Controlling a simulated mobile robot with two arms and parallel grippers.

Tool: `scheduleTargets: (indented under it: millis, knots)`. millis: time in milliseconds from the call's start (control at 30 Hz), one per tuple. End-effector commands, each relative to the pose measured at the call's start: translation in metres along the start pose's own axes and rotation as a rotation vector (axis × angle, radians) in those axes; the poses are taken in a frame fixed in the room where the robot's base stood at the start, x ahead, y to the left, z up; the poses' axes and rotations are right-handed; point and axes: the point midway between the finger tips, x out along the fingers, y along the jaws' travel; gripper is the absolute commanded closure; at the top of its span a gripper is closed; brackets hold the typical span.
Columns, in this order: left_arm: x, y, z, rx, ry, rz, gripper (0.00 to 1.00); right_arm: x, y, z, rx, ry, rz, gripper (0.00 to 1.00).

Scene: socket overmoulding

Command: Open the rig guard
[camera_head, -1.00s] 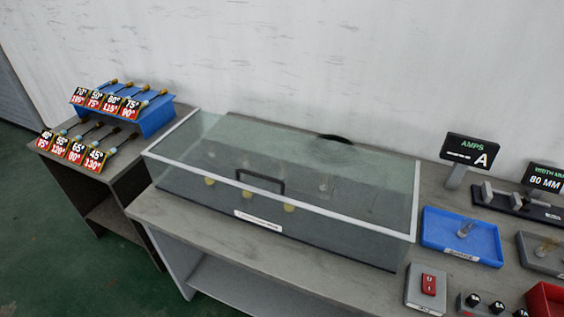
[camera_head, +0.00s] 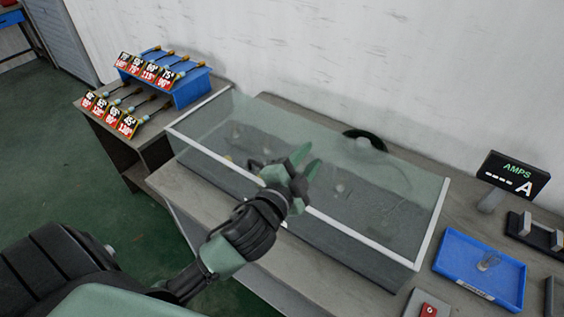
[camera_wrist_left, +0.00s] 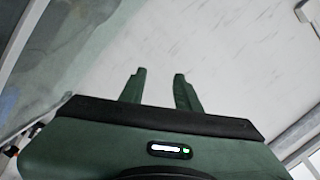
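The rig guard (camera_head: 390,213) is a clear box-shaped cover with a pale frame on the grey bench, and its lid looks closed. My left gripper (camera_head: 307,161) is over the front middle of the guard in the head view, its two green fingers apart with nothing between them. The gripper and forearm hide most of the guard's handle and front label. In the left wrist view the open fingers (camera_wrist_left: 158,90) point toward a pale surface, and no handle lies between them. I cannot tell whether the gripper touches the guard. My right gripper is not in view.
A blue rack (camera_head: 184,88) with several labelled tools stands at the left. At the right are the AMPS display (camera_head: 515,174), a blue tray (camera_head: 463,262) and a red switch (camera_head: 428,310). A dark curved part (camera_head: 366,135) lies behind the guard near the wall.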

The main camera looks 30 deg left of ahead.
Motion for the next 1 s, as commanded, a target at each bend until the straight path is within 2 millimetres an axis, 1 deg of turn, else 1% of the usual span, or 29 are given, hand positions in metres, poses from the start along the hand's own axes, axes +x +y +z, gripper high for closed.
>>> scheduleTargets:
  millis: [33,67,100,167,200,267,300,367,400,433,467,500,567,600,667,700,767,800,833,900,1000]
  knots:
    - [0.009,-0.025,-0.033,0.123,0.127,-0.085,0.67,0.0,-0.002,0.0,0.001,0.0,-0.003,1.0]
    - [0.011,-0.036,-0.053,0.203,0.203,-0.136,0.67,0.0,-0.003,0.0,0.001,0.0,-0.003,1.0]
    - [0.011,-0.049,-0.081,0.314,0.308,-0.202,0.67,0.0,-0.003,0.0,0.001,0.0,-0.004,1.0]
    - [0.005,-0.062,-0.123,0.498,0.471,-0.304,0.67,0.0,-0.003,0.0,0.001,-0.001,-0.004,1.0]
    - [-0.002,-0.066,-0.151,0.632,0.584,-0.371,0.67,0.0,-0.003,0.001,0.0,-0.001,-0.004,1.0]
    - [-0.017,-0.061,-0.186,0.848,0.754,-0.464,0.67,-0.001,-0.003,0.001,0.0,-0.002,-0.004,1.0]
    - [-0.027,-0.052,-0.203,0.998,0.865,-0.519,0.67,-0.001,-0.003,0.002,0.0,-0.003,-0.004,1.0]
    - [-0.042,-0.032,-0.219,1.228,1.03,-0.587,0.67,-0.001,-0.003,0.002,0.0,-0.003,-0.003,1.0]
    - [-0.049,-0.016,-0.222,1.384,1.137,-0.618,0.67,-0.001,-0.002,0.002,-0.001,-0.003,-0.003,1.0]
    - [-0.053,-0.003,-0.22,1.504,1.216,-0.636,0.67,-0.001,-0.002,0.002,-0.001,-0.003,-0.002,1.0]
    - [-0.055,0.01,-0.214,1.623,1.295,-0.644,0.67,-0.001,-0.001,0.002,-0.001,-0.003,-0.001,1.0]
    - [-0.056,0.025,-0.2,1.784,1.396,-0.644,0.67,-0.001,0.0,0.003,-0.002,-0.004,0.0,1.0]
    - [-0.052,0.043,-0.169,2.023,1.546,-0.608,0.67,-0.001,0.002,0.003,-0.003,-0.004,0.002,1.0]
    - [-0.046,0.05,-0.143,2.178,1.643,-0.559,0.67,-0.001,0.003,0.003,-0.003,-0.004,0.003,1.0]
    - [-0.035,0.051,-0.098,2.394,1.78,-0.445,0.67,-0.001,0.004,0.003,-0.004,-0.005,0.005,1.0]
    - [-0.027,0.044,-0.067,-2.505,-1.849,0.342,0.67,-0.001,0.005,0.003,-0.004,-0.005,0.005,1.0]
    - [-0.018,0.028,-0.024,-2.381,-1.754,0.148,0.67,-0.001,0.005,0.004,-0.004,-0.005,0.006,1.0]
    - [-0.013,0.013,0.003,-2.311,-1.701,0.033,0.67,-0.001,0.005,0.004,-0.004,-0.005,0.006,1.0]
    - [-0.011,0.003,0.019,-2.262,-1.67,-0.043,0.67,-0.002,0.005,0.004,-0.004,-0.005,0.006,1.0]
    - [-0.009,-0.022,0.051,-2.17,-1.615,-0.19,0.67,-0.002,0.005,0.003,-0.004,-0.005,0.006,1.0]
    - [-0.01,-0.046,0.077,-2.088,-1.573,-0.32,0.67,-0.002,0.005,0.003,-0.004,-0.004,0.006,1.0]
